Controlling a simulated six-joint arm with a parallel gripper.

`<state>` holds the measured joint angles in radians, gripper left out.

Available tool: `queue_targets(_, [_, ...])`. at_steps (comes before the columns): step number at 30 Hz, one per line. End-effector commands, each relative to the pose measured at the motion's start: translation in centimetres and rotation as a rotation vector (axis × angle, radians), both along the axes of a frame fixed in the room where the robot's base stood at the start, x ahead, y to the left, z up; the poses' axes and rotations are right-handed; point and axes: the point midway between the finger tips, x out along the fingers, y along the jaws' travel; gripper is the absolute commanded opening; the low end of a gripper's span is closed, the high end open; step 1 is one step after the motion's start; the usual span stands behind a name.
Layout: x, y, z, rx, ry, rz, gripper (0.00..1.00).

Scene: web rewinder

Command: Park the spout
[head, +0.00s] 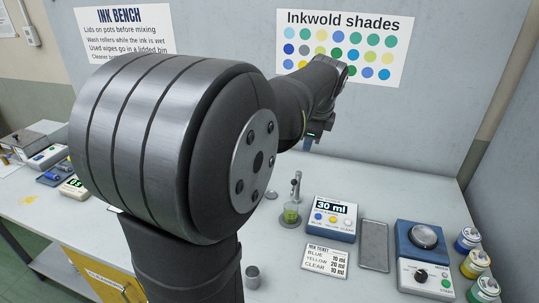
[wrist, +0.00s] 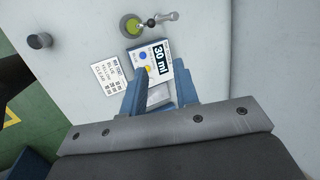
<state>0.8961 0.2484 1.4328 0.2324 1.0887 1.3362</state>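The metal spout (head: 296,185) stands at the back of the bench. A clear cup of green liquid (head: 291,213) sits on a round grey pad at its foot. In the wrist view the spout (wrist: 160,19) reaches left to the cup (wrist: 132,27), its tip at or over the rim. Beside it the white and blue dispenser box (head: 332,217) reads 30 ml and has blue, yellow and white buttons. My gripper's blue fingers (wrist: 162,76) are apart and empty, above the bench; the dispenser box (wrist: 155,62) shows beyond and between them. In the head view my arm hides most of the gripper.
An ink ticket (head: 325,259) lies in front of the dispenser. A grey tray (head: 374,246), a blue machine with a round top (head: 423,240) and several ink pots (head: 476,263) stand to the right. A small metal cup (head: 252,277) stands near the front. Walls rise behind and right.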

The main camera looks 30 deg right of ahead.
Motion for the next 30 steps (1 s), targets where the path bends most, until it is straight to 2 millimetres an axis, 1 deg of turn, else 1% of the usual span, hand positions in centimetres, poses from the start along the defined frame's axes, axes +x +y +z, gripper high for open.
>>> queue_targets(1, [0.4, -0.2, -0.5, -0.008, 0.024, 0.019, 0.18])
queue_targets(3, [1.1, -0.5, -1.4, -0.026, 0.076, 0.058, 0.04])
queue_targets(4, [1.4, -0.7, -1.9, -0.037, 0.104, 0.080, 0.00])
queue_targets(9, [3.7, -2.1, -4.9, -0.118, 0.290, 0.224, 0.00])
queue_targets(15, [6.2, -3.3, -7.6, -0.208, 0.481, 0.368, 0.00])
queue_targets(21, [7.5, -3.9, -8.7, -0.257, 0.576, 0.436, 0.00])
queue_targets(30, [7.6, -4.0, -8.8, -0.263, 0.589, 0.446, 0.00])
